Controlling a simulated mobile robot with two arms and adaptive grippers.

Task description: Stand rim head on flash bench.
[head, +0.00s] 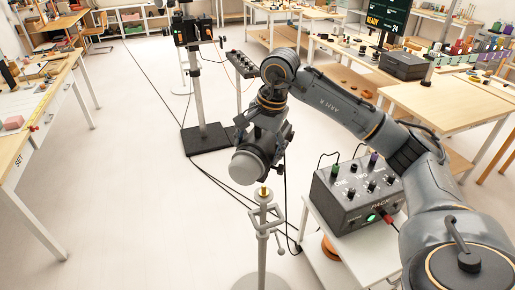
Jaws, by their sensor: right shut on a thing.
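My right gripper (268,138) is shut on a dark flash head with a pale round front (247,168), which I take to be the rim head. The head is at the top of a grey light stand (263,215), close to its brass tip (263,190). I cannot tell whether head and tip touch. My fingers are largely hidden among dark parts. Which bench is the flash bench is not clear; a wooden bench (437,98) stands at the right behind my arm. My left gripper is out of view.
A power pack (356,190) with knobs and cables sits on a small white table (345,248) right of the stand. A pole on a black base (207,138) stands behind. Cables cross the floor. A workbench marked SET (22,165) is at left. Open floor (130,190) lies between.

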